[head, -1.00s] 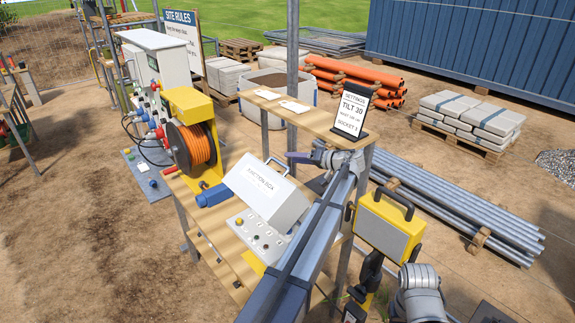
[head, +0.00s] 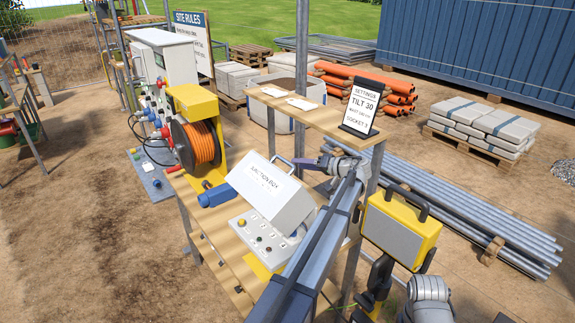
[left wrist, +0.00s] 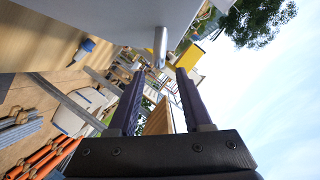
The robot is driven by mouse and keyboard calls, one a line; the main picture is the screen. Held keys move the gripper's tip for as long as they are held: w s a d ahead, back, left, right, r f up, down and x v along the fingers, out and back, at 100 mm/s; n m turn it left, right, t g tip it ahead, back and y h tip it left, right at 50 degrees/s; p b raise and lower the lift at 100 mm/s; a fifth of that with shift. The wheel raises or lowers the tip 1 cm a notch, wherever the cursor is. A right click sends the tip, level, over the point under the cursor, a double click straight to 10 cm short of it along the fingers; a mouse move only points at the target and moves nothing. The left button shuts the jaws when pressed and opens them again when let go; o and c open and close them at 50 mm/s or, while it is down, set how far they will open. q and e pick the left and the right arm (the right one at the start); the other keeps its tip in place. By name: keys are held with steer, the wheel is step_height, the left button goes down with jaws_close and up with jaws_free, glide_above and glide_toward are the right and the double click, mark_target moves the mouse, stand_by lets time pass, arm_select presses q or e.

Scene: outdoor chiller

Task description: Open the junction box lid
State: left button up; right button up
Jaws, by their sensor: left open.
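The junction box lid (head: 268,191) is a pale grey labelled cover with a metal handle (head: 284,163) on its far side. It sits tilted over a base panel (head: 262,238) with buttons and sockets. My left gripper (head: 298,162) is just right of the handle, with its dark purple fingers pointing toward it. In the left wrist view the fingers (left wrist: 160,75) are apart and empty. The handle (left wrist: 160,46) shows ahead, in line with the gap between them, below the lid's grey face (left wrist: 100,15). Contact cannot be told. My right gripper is not in view.
An orange cable reel (head: 196,145) in a yellow frame and a blue plug (head: 217,196) are left of the box. A raised shelf (head: 318,120) bears a settings sign (head: 362,107). A yellow work lamp (head: 400,228) stands right of my left arm.

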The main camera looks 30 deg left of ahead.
mark_target(287, 163)
arm_select(q)
steer(key=b+x, duration=0.1)
steer(key=x, duration=0.5)
steer(key=shift+a+f, duration=0.2)
steer(key=shift+a, duration=0.15)
steer(key=shift+c, duration=0.2)
jaws_close()
stand_by(0.9)
